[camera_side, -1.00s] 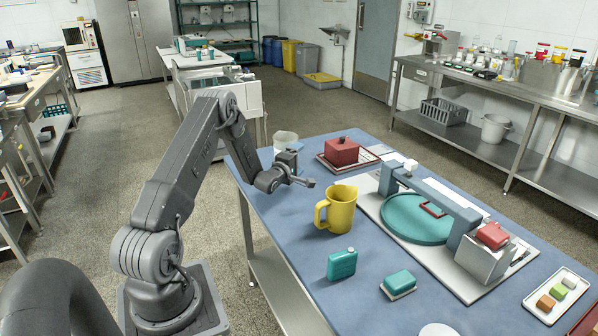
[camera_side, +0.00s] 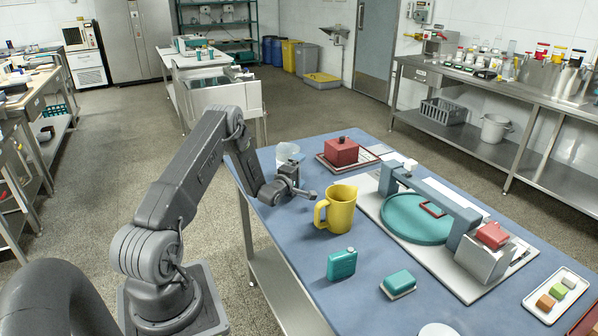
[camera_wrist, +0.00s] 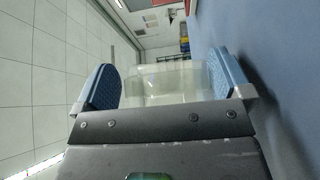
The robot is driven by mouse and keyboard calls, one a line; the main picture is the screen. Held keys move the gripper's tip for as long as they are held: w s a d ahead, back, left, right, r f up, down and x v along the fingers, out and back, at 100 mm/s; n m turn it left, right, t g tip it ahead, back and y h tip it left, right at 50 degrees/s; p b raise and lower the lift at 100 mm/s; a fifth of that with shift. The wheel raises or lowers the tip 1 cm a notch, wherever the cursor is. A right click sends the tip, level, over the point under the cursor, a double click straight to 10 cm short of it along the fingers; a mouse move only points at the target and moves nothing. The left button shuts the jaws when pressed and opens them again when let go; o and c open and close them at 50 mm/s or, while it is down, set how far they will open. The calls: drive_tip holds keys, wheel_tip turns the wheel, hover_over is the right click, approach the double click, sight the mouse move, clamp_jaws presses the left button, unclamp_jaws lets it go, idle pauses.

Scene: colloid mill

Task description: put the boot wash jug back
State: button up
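A clear, see-through jug (camera_side: 289,153) is at the far left corner of the blue table, right behind my gripper (camera_side: 291,178). In the wrist view the clear jug (camera_wrist: 165,82) fills the space between the two blue finger pads of my gripper (camera_wrist: 167,85), which is closed on it. The hand hides its lower part, so I cannot tell whether its base touches the table. A yellow jug (camera_side: 341,211) with a handle stands upright on the table, to the right of and nearer than my gripper, apart from it.
The blue table (camera_side: 290,240) also bears a red lidded block (camera_side: 341,152) on a tray, a teal flask (camera_side: 341,265), a teal sponge-like block (camera_side: 398,283) and a machine with a round teal plate (camera_side: 415,220). The front left of the table is clear.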

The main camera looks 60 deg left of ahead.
drive_tip(key=shift+r, duration=0.15)
drive_tip(key=v, duration=1.2)
